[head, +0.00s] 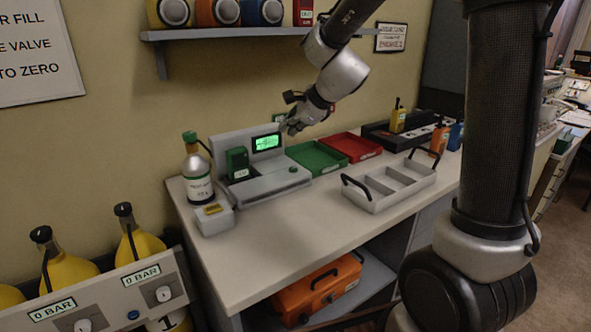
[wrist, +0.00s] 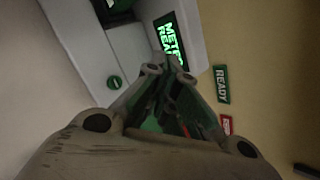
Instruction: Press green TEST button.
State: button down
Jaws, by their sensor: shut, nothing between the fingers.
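The grey meter station (head: 262,188) stands on the bench against the wall, with a lit green screen (head: 266,142). The small round green button (head: 293,169) is on the low front part of its base, at the right end. In the wrist view the green button (wrist: 114,82) shows left of my fingers, with a mark too small to read. My gripper (head: 287,129) is shut and empty, above and behind the button, near the screen's right edge. In the wrist view my fingertips (wrist: 165,62) are close to the screen (wrist: 170,38) and apart from the button.
A green handheld unit (head: 238,163) sits in the station's left side. A bottle (head: 196,176) and a small white box (head: 214,217) stand left of it. Green (head: 316,158) and red (head: 350,147) trays and a grey divided carrier (head: 390,187) are to the right. The bench front is clear.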

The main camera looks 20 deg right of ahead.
aim_at(291, 170)
dwell(0.4)
jog(key=shift+f, duration=4.4)
jog(key=shift+f, duration=0.1)
jog(key=shift+f, duration=0.3)
jog(key=shift+s+f, duration=0.1)
jog(key=shift+f, duration=0.3)
jog(key=shift+r, duration=0.8)
